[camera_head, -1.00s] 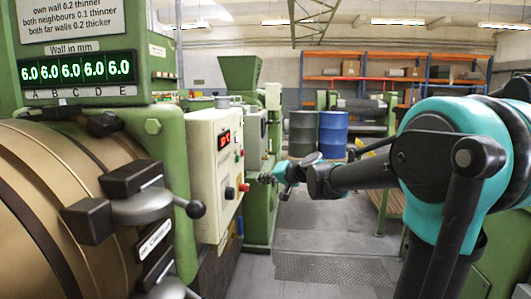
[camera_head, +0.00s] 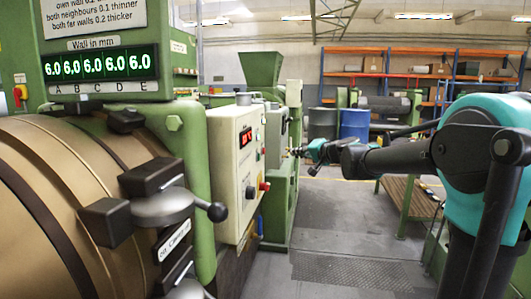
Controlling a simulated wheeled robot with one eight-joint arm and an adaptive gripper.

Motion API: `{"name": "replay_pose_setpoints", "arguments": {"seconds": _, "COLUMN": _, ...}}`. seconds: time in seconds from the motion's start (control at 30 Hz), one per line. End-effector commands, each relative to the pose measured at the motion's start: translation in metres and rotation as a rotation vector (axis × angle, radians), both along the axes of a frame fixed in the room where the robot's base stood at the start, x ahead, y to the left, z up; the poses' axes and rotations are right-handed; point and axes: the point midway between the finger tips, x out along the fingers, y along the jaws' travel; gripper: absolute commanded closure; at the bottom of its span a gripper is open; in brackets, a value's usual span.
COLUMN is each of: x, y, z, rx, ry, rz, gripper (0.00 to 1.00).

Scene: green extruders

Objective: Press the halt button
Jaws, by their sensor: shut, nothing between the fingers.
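A cream control panel (camera_head: 232,172) stands on the green machine, left of centre, seen at a slant. A red button (camera_head: 264,186) sits low on its right side, with a dark round knob (camera_head: 249,192) beside it. I cannot read a halt label on either. My gripper (camera_head: 297,151) is at the end of my teal and black arm, which reaches in from the right. It is small in view, shut and empty, to the right of the panel and higher than the red button. It appears apart from the panel.
A lever with a black ball (camera_head: 217,212) juts out at the front left, by the brown barrel (camera_head: 60,210). A slatted bench (camera_head: 408,196) is at right. The floor (camera_head: 345,230) between is clear.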

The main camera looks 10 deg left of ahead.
Motion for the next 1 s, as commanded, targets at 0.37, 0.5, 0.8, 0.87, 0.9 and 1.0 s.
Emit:
{"name": "replay_pose_setpoints", "arguments": {"seconds": 0.37, "x": 0.001, "y": 0.048, "z": 0.0, "rx": -0.001, "ry": 0.0, "rz": 0.003, "gripper": 1.0}}
{"name": "replay_pose_setpoints", "arguments": {"seconds": 0.5, "x": 0.002, "y": 0.064, "z": 0.0, "rx": -0.001, "ry": 0.0, "rz": 0.003, "gripper": 1.0}}
{"name": "replay_pose_setpoints", "arguments": {"seconds": 0.8, "x": 0.002, "y": 0.081, "z": 0.0, "rx": 0.0, "ry": 0.001, "rz": 0.001, "gripper": 1.0}}
{"name": "replay_pose_setpoints", "arguments": {"seconds": 0.87, "x": 0.002, "y": 0.082, "z": 0.0, "rx": 0.0, "ry": 0.0, "rz": 0.0, "gripper": 1.0}}
{"name": "replay_pose_setpoints", "arguments": {"seconds": 0.9, "x": 0.003, "y": 0.082, "z": 0.0, "rx": 0.0, "ry": 0.0, "rz": 0.0, "gripper": 1.0}}
{"name": "replay_pose_setpoints", "arguments": {"seconds": 1.0, "x": 0.003, "y": 0.082, "z": 0.0, "rx": 0.0, "ry": 0.0, "rz": 0.0, "gripper": 1.0}}
